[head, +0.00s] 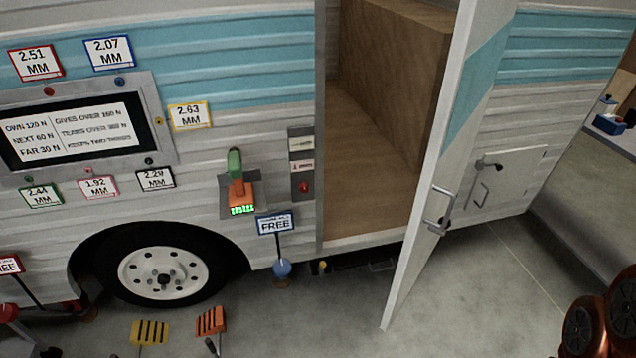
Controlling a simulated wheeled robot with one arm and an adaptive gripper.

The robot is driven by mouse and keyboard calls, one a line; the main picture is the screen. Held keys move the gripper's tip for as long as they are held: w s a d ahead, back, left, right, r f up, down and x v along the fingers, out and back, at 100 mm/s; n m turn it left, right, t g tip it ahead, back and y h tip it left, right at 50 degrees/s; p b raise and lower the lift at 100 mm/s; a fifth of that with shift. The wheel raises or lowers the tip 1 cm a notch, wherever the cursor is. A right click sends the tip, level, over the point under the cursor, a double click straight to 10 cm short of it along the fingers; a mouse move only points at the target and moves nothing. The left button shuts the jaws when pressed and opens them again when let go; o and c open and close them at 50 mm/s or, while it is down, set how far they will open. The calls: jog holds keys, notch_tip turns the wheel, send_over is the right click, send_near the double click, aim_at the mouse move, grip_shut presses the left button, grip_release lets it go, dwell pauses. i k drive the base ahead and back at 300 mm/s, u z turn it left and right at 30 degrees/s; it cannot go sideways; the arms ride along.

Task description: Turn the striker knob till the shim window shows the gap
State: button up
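A narrow grey plate (302,150) is fixed on the camper wall at the left edge of the doorway. It carries two small light labels, too small to read, and a round red knob (304,187) low down. This may be the striker knob; I cannot tell for sure. I cannot make out which part is the shim window or what it shows. The camper door (432,170) stands open, with a handle (439,211) on its face. My gripper is not in view. A red and black part at the lower right looks like my arm.
A green-handled orange device (237,180) with lit green digits hangs left of the plate. A "FREE" sign (275,224) stands on a post below. Millimetre cards surround a screen (70,128). Yellow (150,332) and orange (211,321) slotted pieces lie near the wheel.

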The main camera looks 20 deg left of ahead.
aim_at(304, 188)
jog(key=u, duration=1.2)
